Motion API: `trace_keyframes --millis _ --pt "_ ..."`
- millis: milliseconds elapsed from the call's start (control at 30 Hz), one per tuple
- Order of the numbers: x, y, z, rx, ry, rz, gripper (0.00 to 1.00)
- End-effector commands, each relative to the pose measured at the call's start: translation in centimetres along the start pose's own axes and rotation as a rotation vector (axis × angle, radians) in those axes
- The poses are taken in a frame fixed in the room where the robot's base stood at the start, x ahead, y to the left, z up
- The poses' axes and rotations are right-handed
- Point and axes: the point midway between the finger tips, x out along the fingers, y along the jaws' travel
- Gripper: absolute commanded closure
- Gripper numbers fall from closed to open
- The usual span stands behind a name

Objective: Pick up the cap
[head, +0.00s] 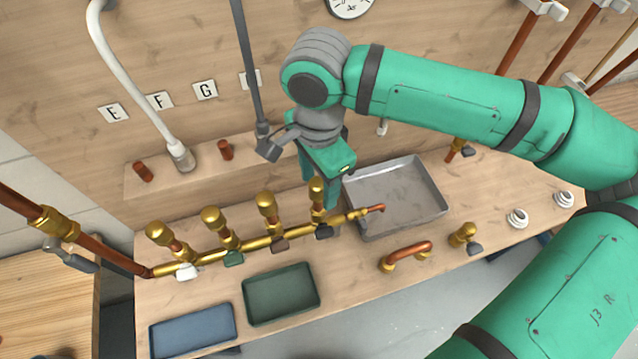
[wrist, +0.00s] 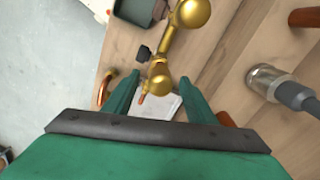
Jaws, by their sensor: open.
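Several rounded brass caps top the upright stubs of a brass manifold (head: 247,245) on the bench. The rightmost cap (head: 316,185) in the head view is at my gripper (head: 320,184), with its fingers on either side. In the wrist view a brass piece (wrist: 159,76) shows between the fingertips of my gripper (wrist: 159,90), which are apart and open. A larger-looking rounded brass cap (wrist: 192,12) lies beyond it at the top. Whether a finger touches the brass cannot be told. The other caps, such as the leftmost (head: 158,233), stand clear.
A grey metal tray (head: 430,175) stands right of my gripper. A green tray (head: 281,294) and a blue tray (head: 192,331) lie in front of the manifold. A copper bend (head: 408,250) and a brass valve (head: 463,235) lie right. A grey hose (head: 249,75) hangs close left.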

Motion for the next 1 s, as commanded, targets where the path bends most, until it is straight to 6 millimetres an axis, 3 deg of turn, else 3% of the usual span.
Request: trace_keyframes --millis 267,467,800,1000 --pt "0.4 0.1 -0.2 0.004 0.0 0.0 0.49" --pt "0.3 0.1 -0.2 0.005 0.0 0.0 0.92" --pt "0.2 0.1 -0.2 0.005 0.0 -0.001 0.92" --pt "-1.2 0.1 -0.2 0.004 0.0 -0.001 0.92"
